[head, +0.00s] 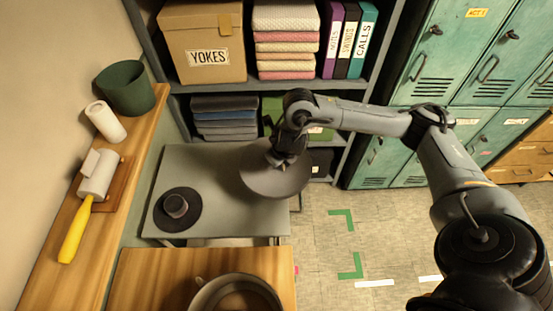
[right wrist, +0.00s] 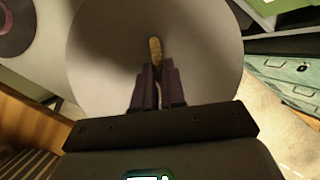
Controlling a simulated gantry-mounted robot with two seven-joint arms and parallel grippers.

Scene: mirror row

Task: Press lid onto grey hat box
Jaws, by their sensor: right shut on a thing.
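A round grey lid (head: 262,182) hangs or rests at the right end of the grey table, with my right gripper (head: 279,157) above it. In the right wrist view the pale disc of the lid (right wrist: 205,60) fills the middle. There my right gripper (right wrist: 156,72) is shut on a tan tab (right wrist: 155,48) at the lid's centre. I cannot make out a hat box under the lid; the lid hides what is below it. My left gripper is not in view.
A dark brimmed hat (head: 177,207) lies on the grey table (head: 225,222), left of the lid. A round open vessel (head: 203,297) stands on the near wooden surface (head: 140,270). Shelves with a YOKES box (head: 205,40) and folded textiles (head: 285,48) stand behind. Teal lockers (head: 440,60) are at right.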

